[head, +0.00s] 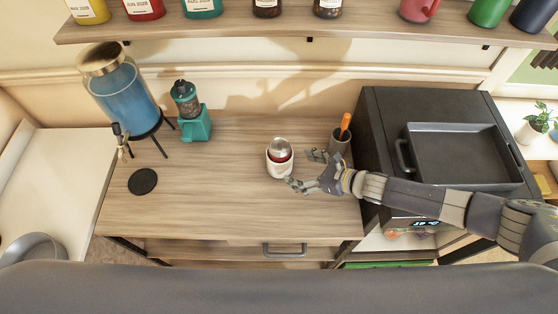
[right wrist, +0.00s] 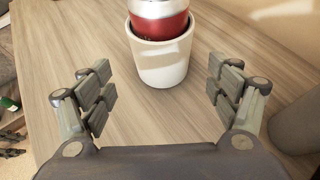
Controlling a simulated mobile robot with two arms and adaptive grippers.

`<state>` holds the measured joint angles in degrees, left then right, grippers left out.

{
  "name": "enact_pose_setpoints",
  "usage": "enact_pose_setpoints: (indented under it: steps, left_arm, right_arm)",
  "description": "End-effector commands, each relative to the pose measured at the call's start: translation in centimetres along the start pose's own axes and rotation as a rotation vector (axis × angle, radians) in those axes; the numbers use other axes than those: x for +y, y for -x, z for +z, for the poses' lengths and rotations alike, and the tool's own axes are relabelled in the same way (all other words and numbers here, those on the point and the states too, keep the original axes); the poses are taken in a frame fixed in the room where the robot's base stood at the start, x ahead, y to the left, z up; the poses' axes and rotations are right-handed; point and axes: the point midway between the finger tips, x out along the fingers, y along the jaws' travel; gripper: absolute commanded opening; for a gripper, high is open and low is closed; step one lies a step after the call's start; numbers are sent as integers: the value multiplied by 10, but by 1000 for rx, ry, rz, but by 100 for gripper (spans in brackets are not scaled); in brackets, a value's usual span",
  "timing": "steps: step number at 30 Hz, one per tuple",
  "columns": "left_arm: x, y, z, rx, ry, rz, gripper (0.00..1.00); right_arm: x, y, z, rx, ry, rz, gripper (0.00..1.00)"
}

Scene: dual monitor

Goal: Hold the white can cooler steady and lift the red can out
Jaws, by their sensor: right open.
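The white can cooler (head: 279,170) stands upright on the wooden table, and it also shows in the right wrist view (right wrist: 162,66). The red can (head: 280,152) sits inside it, with its silver top and a red band above the rim; the red band is clear in the right wrist view (right wrist: 160,24). My right gripper (head: 303,169) is open and empty, just right of the cooler. In the right wrist view its fingers (right wrist: 160,95) are spread wide, with the cooler ahead of and between them, apart from both.
A grey cup (head: 340,143) with an orange-handled tool stands close behind my right gripper. A black oven with a tray (head: 460,155) is at right. A blue drink dispenser (head: 122,92), teal grinder (head: 195,125) and black coaster (head: 142,181) are at left. The table's front is clear.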

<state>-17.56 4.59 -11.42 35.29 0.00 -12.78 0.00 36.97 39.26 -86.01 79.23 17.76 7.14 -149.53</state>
Motion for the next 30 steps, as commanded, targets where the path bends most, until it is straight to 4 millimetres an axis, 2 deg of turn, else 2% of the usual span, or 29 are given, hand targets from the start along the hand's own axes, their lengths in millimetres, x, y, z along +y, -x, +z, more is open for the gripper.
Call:
enact_pose_setpoints:
  steps: [1,3,6,15,20,29,30]
  left_arm:
    - [2,-10,11,-15,0,2,32]
    - [3,-17,20,-26,0,3,32]
    - [4,-27,20,-25,0,4,32]
    - [-2,-53,-20,39,-1,-3,32]
    - [-2,-58,-18,35,-1,-3,32]
    - [1,-57,2,4,-1,1,32]
    - [2,-57,3,3,-1,1,32]
  right_arm:
    - [0,-11,-3,-2,2,1,82]
    - [0,-22,-3,-3,2,1,82]
    - [0,-37,-4,-2,2,0,82]
    - [0,-72,-3,0,0,0,82]
    - [0,-79,0,-1,0,0,82]
    - [0,-79,1,0,-1,0,82]
    - [0,-79,1,0,-1,0,78]
